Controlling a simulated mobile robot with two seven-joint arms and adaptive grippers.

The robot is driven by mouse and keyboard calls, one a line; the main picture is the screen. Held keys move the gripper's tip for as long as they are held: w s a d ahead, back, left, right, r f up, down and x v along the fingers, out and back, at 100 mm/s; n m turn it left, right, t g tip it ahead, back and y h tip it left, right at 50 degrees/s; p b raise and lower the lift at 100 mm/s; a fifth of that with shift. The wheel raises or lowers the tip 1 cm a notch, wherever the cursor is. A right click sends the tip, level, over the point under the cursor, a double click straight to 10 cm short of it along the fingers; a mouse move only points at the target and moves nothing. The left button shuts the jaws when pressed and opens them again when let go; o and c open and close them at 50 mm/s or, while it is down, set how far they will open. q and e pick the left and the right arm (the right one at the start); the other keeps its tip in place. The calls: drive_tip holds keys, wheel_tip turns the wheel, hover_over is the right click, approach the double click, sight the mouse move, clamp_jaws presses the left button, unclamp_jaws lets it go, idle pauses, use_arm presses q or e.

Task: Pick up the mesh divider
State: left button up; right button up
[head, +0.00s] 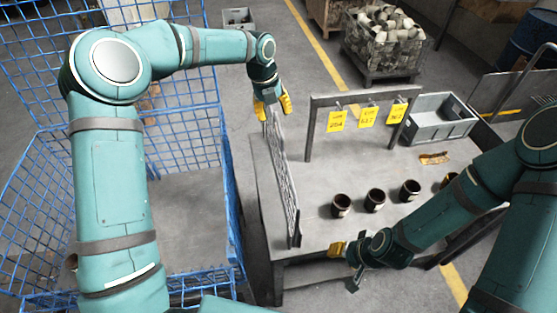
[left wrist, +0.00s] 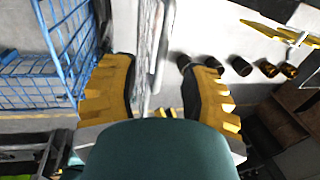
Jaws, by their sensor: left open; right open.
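The mesh divider (head: 284,180) is a grey wire panel standing upright along the left side of the grey table (head: 325,180). My left gripper (head: 273,107) is open at the far end of the divider, pointing down. In the left wrist view the divider (left wrist: 153,50) runs between the two yellow-padded fingers of the left gripper (left wrist: 165,88), with gaps visible on both sides. My right gripper (head: 346,262) is open and low at the table's front edge, away from the divider; its far finger is partly hidden.
A blue wire cage (head: 190,155) stands left of the table. Several dark cups (head: 375,200) stand in a row on the table. Behind them are a metal frame (head: 310,130) with yellow tags (head: 368,116), an orange-brown item (head: 434,158) and a grey crate (head: 440,125).

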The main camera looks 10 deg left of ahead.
sight(278, 123)
use_arm(q)
drive_tip(key=shift+w+d+f, duration=0.1)
drive_tip(key=shift+d+f, duration=0.1)
drive_tip(key=shift+f, duration=0.65)
drive_tip(key=shift+s+d+f, duration=0.1)
drive_tip(key=shift+d+f, duration=0.15)
drive_tip(key=shift+f, duration=0.65)
drive_tip(key=shift+w+d+f, duration=0.1)
drive_tip(key=shift+d+f, duration=0.1)
drive_tip(key=shift+f, duration=0.65)
drive_tip(key=shift+r, duration=0.15)
clamp_jaws()
